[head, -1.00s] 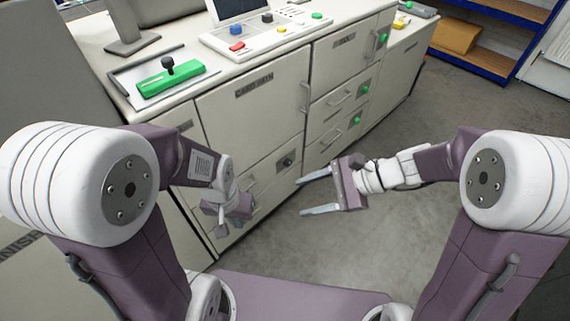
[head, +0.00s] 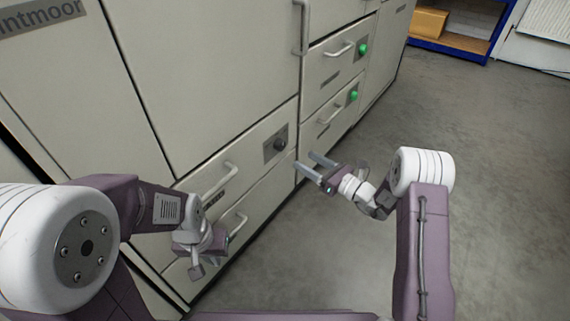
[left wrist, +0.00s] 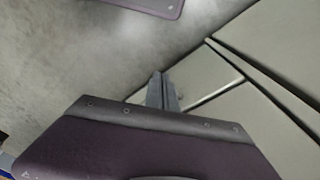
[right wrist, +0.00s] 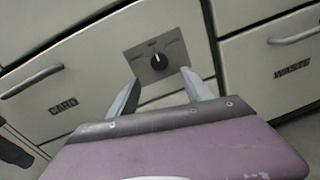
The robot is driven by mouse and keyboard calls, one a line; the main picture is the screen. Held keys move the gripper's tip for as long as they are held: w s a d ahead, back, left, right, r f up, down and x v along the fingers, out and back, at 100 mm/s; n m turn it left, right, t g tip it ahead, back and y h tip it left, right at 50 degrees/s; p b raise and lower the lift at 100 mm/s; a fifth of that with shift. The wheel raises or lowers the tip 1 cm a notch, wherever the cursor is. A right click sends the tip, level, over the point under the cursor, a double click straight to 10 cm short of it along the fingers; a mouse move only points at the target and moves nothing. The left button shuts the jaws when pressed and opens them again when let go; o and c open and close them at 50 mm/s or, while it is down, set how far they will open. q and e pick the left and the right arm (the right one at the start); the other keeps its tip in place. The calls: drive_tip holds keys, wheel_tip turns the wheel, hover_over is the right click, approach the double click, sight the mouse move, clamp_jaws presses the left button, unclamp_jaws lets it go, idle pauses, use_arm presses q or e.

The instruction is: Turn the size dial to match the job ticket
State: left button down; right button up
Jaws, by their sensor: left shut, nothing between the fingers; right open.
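The size dial (head: 280,144) is a dark round knob on a grey plate on a drawer front of the cream machine. In the right wrist view the dial (right wrist: 158,61) has a white pointer mark turned upward, with small labels around it too small to read. My right gripper (head: 309,164) is open and empty, just right of the dial and apart from it. In the right wrist view the dial sits beyond and between its fingertips (right wrist: 158,78). My left gripper (head: 195,272) is shut and empty, low by the lower drawers. No job ticket is visible.
A drawer labelled CARD (right wrist: 62,106) is left of the dial, and a drawer labelled WASTE (right wrist: 291,72) is right of it. Green knobs (head: 353,95) mark drawers further right. Drawer handles (head: 221,179) stick out near my left gripper. Grey floor on the right is clear.

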sight(283, 146)
drive_tip(key=shift+r, duration=0.1)
drive_tip(key=b+x, duration=0.5)
drive_tip(key=x, duration=0.3)
drive_tip(key=shift+a, duration=0.1)
drive_tip(key=shift+w+a, duration=0.35)
clamp_jaws()
drive_tip(key=shift+r, duration=0.1)
